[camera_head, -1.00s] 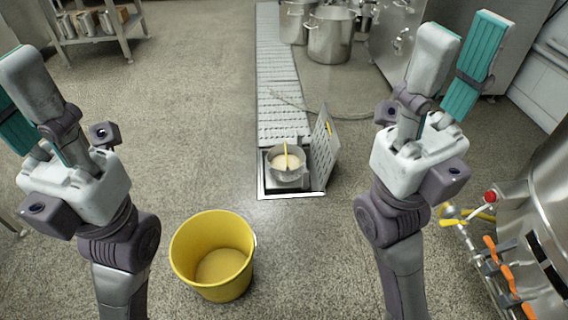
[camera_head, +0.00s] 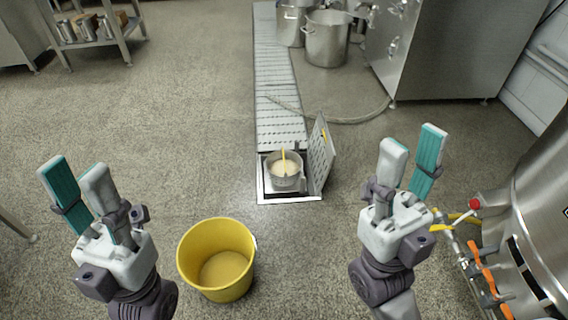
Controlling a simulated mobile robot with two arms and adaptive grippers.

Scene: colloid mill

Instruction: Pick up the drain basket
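The drain basket (camera_head: 284,183) is a small round metal basket with a yellow handle and pale contents. It sits in the open end of the floor drain (camera_head: 262,192), beside a raised perforated cover (camera_head: 320,158). My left gripper (camera_head: 78,190) is at the left, fingers pointing up and apart, empty. My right gripper (camera_head: 410,165) is to the right of the basket, fingers pointing up and apart, empty. Both are well away from the basket and do not touch it.
A yellow bucket (camera_head: 217,232) stands on the floor in front of the drain, between my arms. A steel tank with orange-handled valves (camera_head: 483,267) is at the right. Steel pots (camera_head: 326,42) and a hose (camera_head: 345,120) lie farther back. A shelf (camera_head: 95,42) is at the back left.

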